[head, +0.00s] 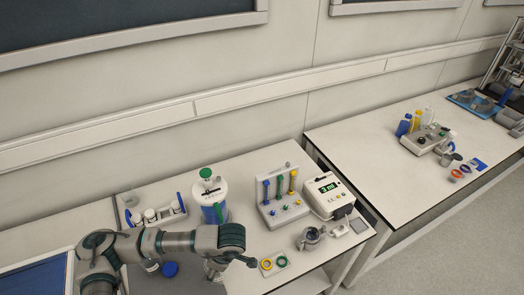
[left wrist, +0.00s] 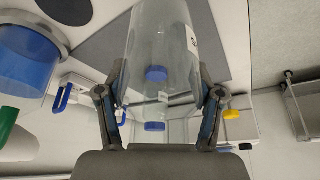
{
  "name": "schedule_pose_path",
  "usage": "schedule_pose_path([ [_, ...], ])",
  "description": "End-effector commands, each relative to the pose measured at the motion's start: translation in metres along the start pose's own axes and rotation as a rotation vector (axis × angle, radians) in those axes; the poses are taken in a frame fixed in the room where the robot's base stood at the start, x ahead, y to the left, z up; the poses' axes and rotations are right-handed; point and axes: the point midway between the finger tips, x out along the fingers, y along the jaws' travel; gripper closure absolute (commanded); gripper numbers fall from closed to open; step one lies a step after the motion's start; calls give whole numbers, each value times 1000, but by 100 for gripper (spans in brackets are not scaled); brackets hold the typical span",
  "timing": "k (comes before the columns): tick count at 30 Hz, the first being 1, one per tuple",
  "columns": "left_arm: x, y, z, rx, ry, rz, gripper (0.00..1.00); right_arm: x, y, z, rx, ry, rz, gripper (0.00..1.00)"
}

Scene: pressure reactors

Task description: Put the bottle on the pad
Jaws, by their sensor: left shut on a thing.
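My left gripper (head: 238,258) reaches over the near table in the head view. In the left wrist view its two fingers (left wrist: 160,108) are shut on a clear bottle (left wrist: 160,35), one on each side. Blue round shapes show at or through the bottle; I cannot tell which belong to it. In the head view the arm mostly hides the bottle. A small grey square (head: 359,225) lies at the table's right side, and a light plate with coloured rings (head: 274,264) lies right of my gripper; I cannot tell which is the pad. My right gripper is not in view.
A white and blue vessel with a green top (head: 208,192) stands behind my arm. A stand with coloured tubes (head: 281,198), a display box reading 3 ml (head: 328,194) and a metal clamp-like part (head: 311,238) stand to the right. A gap separates the second table (head: 380,170).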

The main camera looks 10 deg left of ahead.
Motion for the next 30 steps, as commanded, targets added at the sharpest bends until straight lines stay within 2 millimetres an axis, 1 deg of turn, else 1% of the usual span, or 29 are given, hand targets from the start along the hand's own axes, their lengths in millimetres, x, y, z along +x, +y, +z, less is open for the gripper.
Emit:
schedule_pose_path([
  [2,0,6,-1,98,1,43,76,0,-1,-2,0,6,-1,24],
  [5,0,17,-2,298,1,127,76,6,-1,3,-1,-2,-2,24],
  [12,-4,50,-10,858,2,363,76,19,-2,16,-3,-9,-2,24],
  [15,-8,62,-13,1055,1,444,76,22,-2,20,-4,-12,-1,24],
  [18,-11,70,-16,1209,0,507,76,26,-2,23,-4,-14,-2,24],
  [21,-14,76,-18,1314,1,550,76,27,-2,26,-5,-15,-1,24],
  [24,-16,78,-18,1374,-1,573,76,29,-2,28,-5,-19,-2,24],
  [30,-16,79,-18,1404,-3,583,76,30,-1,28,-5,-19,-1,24],
])
